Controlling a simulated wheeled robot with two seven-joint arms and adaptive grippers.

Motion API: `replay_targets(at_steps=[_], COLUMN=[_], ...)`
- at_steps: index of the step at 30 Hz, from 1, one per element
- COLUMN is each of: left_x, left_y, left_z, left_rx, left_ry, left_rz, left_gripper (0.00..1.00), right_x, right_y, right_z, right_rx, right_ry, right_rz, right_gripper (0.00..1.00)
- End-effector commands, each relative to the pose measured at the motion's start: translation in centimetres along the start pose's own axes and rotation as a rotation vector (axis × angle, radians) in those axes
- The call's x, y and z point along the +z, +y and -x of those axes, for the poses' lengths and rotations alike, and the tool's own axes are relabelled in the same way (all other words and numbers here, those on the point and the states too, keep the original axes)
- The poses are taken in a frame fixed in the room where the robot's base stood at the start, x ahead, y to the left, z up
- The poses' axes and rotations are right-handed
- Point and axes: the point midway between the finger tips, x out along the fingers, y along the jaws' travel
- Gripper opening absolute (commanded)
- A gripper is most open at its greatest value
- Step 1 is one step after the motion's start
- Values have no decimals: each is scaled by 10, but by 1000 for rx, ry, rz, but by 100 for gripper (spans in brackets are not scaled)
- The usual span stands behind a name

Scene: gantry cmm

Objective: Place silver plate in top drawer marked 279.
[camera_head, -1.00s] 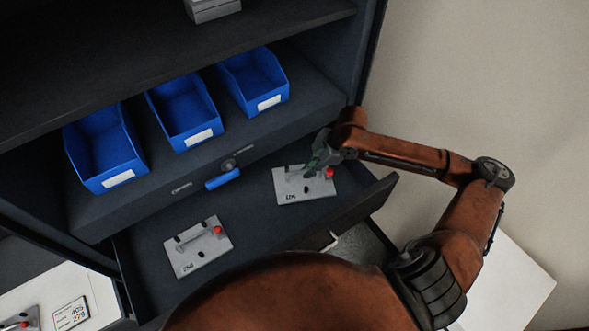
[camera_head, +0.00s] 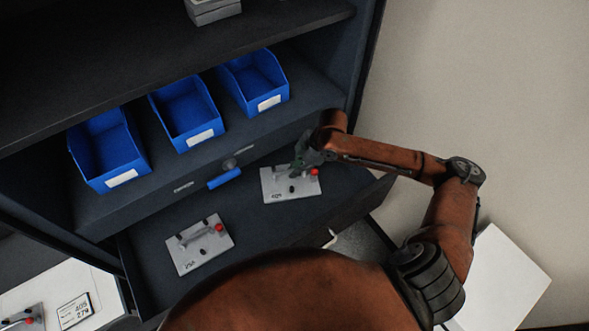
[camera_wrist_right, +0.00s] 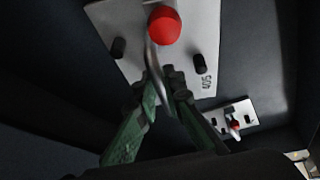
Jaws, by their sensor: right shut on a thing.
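A silver plate (camera_head: 272,181) with a red knob and a metal handle is in or just above the open drawer (camera_head: 260,223), on its right side. In the right wrist view this plate (camera_wrist_right: 122,25) reads 405. My right gripper (camera_head: 300,162) is shut on its handle, and its green fingers (camera_wrist_right: 163,82) show there too. I cannot tell whether the plate touches the drawer floor. A second silver plate (camera_head: 190,257) with a red knob lies in the drawer's left part, its marking too small to read surely. My left gripper is not in view.
Several blue bins (camera_head: 187,108) stand on the shelf above the drawer. A closed drawer front with a blue handle (camera_head: 224,179) is behind. At lower left, a white surface holds a card (camera_head: 75,311) reading 405 and 279, beside another plate (camera_head: 22,319).

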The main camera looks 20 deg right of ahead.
Motion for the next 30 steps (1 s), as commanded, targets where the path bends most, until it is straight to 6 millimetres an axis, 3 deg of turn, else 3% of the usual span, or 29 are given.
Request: replay_targets(at_steps=[17, 18, 25, 30], left_x=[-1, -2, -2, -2], left_y=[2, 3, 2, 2], left_z=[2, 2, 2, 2], left_rx=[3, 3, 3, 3], left_ry=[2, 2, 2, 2], left_rz=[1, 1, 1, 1], left_gripper=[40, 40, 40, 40], right_x=[2, 4, 4, 4], right_y=[0, -2, -1, -1], right_z=[-9, -11, -11, -11], right_rx=[4, 0, 0, 0], right_ry=[4, 1, 1, 1], right_rz=[2, 0, 0, 0], right_gripper=[0, 9, 25, 26])
